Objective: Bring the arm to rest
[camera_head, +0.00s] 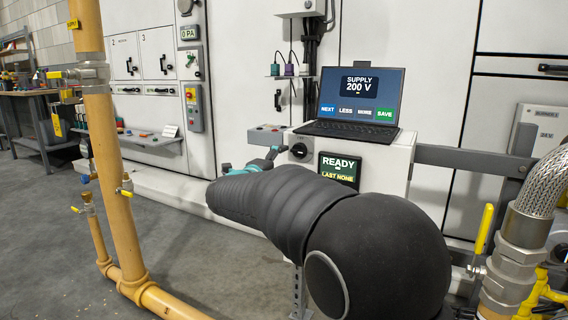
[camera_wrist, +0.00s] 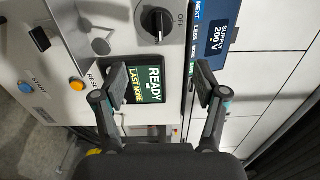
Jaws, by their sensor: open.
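My gripper (camera_wrist: 157,85) is open and empty in the wrist view, its two dark fingers spread wide. The display reading "READY" and "LAST NONE" (camera_wrist: 146,84) lies beyond the gap between the fingers. In the head view my black arm stretches from the lower right toward the burner control cabinet. My gripper (camera_head: 252,167) shows there only in part, beside the cabinet front, with teal bits visible. The same READY display (camera_head: 338,169) sits just right of it, its lower edge partly covered by my arm.
A laptop (camera_head: 357,95) showing "SUPPLY 200 V" stands on the white cabinet (camera_head: 398,160). A black rotary knob (camera_head: 299,150) sticks out near my gripper. A yellow gas pipe (camera_head: 108,150) rises at left. A braided hose (camera_head: 541,185) and yellow-handled valve (camera_head: 483,228) stand at right. Open floor (camera_head: 190,250) lies left of my arm.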

